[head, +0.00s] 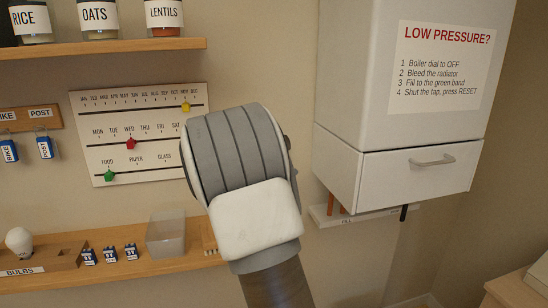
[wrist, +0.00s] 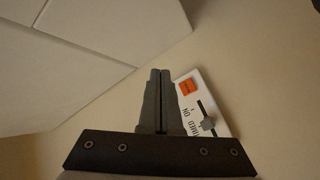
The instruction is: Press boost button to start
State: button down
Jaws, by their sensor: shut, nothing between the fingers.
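In the wrist view a small white control panel (wrist: 205,103) is on the beige wall, right of my fingers. An orange button (wrist: 186,86) is near its top end; its marking is too small to read. Below it are a dark slot with a grey slider knob (wrist: 208,123) and lettering that seems to read "ON" and "TIMED". My gripper (wrist: 160,72) is shut and empty. Its fingertips appear just left of and above the orange button, and the right finger covers part of the panel's left edge. I cannot tell how far the tips are from the wall. The head view hides gripper and panel behind my arm.
A white boiler (head: 412,70) with an instruction sheet hangs right of my arm; a pale casing (wrist: 75,50) fills the wrist view's upper left. A slider calendar board (head: 130,120) is left of my arm. Shelves hold jars (head: 98,18) above and bulbs and a clear bin (head: 166,238) below.

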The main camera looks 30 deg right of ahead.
dwell(0.4)
jog(key=w+d+p, duration=0.1)
jog(key=w+d, duration=0.1)
jog(key=w, duration=0.6)
jog(key=shift+w+d, duration=0.15)
jog(key=shift+w, duration=0.1)
dwell(1.9)
jog(key=shift+w+d, duration=0.1)
jog(key=shift+w, duration=0.3)
jog(key=shift+w+d+p, duration=0.1)
jog(key=shift+w+p, duration=0.25)
jog(key=shift+p, duration=0.1)
dwell(0.5)
jog(key=shift+s, duration=0.1)
jog(key=shift+s+a, duration=0.25)
jog(key=shift+s, duration=0.45)
